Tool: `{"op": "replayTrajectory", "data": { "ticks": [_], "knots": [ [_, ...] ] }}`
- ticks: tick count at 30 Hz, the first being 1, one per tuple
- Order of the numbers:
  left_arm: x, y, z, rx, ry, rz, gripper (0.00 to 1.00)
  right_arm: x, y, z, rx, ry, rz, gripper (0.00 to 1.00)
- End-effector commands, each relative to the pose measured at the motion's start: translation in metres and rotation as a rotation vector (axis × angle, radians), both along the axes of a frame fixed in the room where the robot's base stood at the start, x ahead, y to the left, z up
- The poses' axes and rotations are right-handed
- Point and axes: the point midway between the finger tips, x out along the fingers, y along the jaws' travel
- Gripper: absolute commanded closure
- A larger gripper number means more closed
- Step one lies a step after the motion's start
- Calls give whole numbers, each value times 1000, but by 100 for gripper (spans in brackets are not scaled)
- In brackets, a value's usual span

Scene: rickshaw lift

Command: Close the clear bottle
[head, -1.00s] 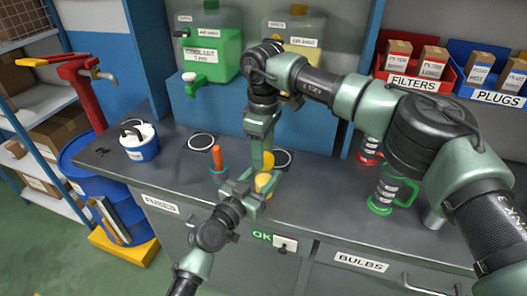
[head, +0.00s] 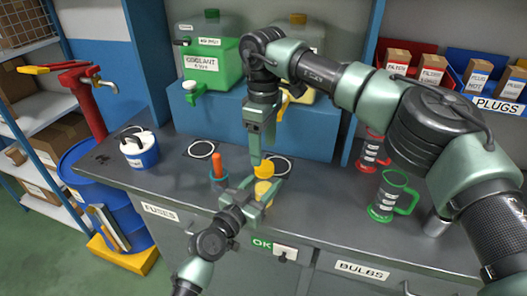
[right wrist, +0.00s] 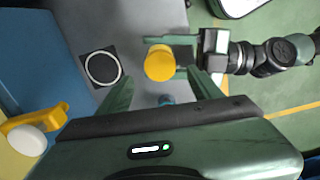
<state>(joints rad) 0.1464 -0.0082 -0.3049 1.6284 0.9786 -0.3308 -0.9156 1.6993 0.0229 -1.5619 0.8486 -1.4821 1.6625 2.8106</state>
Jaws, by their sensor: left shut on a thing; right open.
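My left gripper (head: 255,195) is shut on a small bottle with yellow (head: 264,188) showing between the fingers, above the front of the workbench. Most of the bottle is hidden, so its clear wall is hard to make out. A round yellow cap (head: 264,170) shows just above it; I cannot tell whether it is seated. My right gripper (head: 260,158) points down over the cap, open. In the right wrist view the round yellow cap (right wrist: 159,63) lies between the open right fingers (right wrist: 160,85), beside the left gripper (right wrist: 188,54).
Coolant (head: 212,62) and yellow dispensers stand behind, over ringed pads (head: 201,149).

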Motion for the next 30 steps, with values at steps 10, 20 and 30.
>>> {"op": "replayTrajectory", "data": {
  "ticks": [10, 20, 30],
  "knots": [
    [0, 0, 0, 1, 1, 0, 100, 0, 0, 0, 0, 1, 97, 38],
    [0, 0, 0, 0, 0, 0, 100, 0, 0, 6, -1, 0, 799, 38],
    [0, 0, 0, 0, 0, 0, 100, 0, 0, 12, -2, -2, 1637, 38]
  ]
}}
